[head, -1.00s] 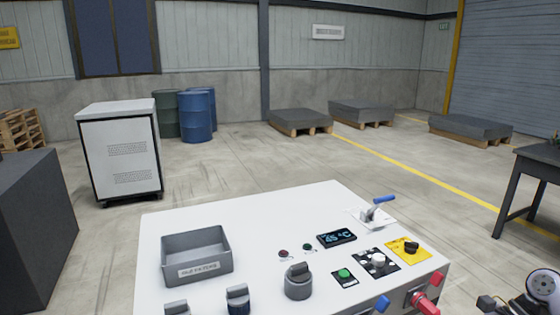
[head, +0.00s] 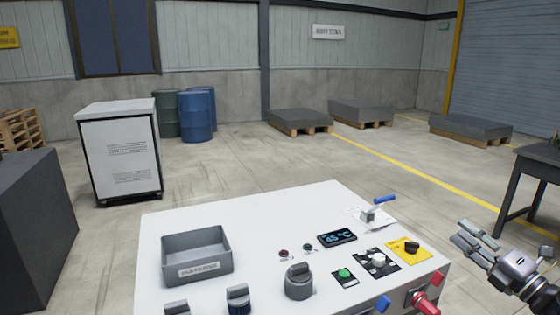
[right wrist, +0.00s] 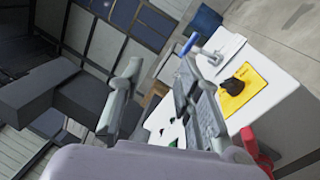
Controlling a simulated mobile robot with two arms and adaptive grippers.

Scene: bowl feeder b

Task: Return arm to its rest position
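My right gripper (head: 464,235) is in the head view at the right, past the right edge of the white control panel (head: 250,200). Its two fingers point up and left, apart, with nothing between them. In the right wrist view the gripper (right wrist: 161,66) also shows its fingers spread and empty, with the panel beyond them. It appears clear of the blue-handled lever (head: 378,206) and the red knob (head: 425,303). My left gripper is not in the head view.
The panel carries a grey tray (head: 197,274), a grey dial (head: 299,283), a temperature display (head: 337,238) and a yellow-plated switch (head: 410,247). A dark table (head: 540,165) stands at right. A cabinet (head: 120,150), blue drum (head: 197,115) and open floor lie behind.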

